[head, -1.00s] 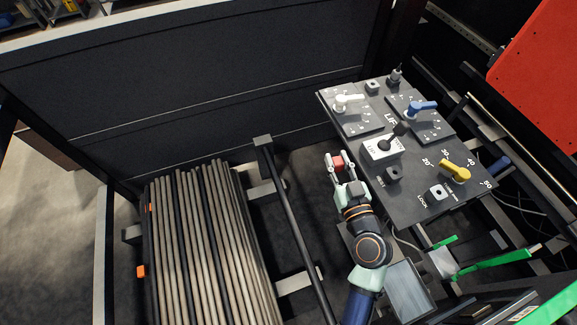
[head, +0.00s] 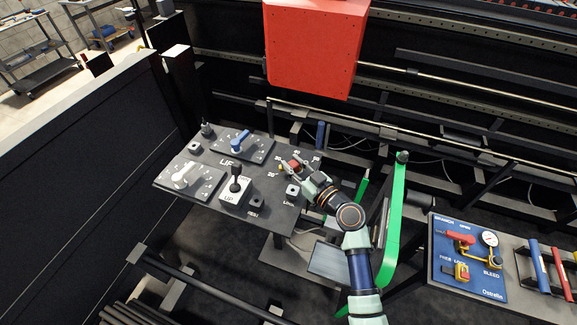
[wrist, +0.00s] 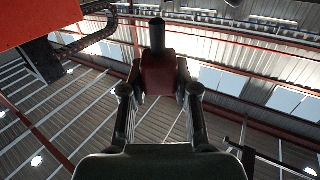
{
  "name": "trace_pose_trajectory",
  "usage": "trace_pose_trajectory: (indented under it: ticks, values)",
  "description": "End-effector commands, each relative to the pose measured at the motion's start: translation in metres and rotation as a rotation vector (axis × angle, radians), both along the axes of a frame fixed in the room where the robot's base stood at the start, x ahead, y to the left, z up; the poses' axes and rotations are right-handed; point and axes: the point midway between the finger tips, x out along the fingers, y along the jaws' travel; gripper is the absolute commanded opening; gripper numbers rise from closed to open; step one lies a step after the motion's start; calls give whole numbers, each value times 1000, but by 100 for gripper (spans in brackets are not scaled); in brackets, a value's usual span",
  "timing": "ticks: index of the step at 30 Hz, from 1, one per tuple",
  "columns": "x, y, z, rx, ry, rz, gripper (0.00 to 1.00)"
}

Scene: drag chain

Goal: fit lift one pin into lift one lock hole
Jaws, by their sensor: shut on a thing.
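My gripper (head: 298,167) is shut on the lift one pin, a red block with a black round end. In the wrist view the pin's red body (wrist: 159,75) sits between my fingers. Its black end (wrist: 157,36) sticks out past them. In the head view the red pin (head: 293,164) is over the right part of the sloped LIFT panel (head: 212,163), in front of the dial numbers. The small pale LOCK block (head: 292,190) with a dark hole is just below my gripper. I see nothing in that hole. The gap between pin and panel cannot be judged.
The panel also bears a white lever (head: 184,177), a blue lever (head: 240,142), a black UP joystick (head: 236,184) and a dark RESET block (head: 256,202). My gripper mostly hides the dial's yellow handle. A green post (head: 394,215) stands right of my arm. A red box (head: 316,45) hangs behind.

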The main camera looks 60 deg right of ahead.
Motion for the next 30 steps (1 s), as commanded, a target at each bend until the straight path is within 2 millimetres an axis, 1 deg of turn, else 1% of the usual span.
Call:
trace_pose_trajectory:
  ticks: [7, 21, 25, 30]
  values:
    - [-2, 1, -3, -1, 0, 0, 0]
    - [-1, 1, -50, 0, -1, 1, 0]
    - [-1, 1, -57, 0, -1, 2, 0]
    - [-1, 1, -58, 0, -1, 2, 0]
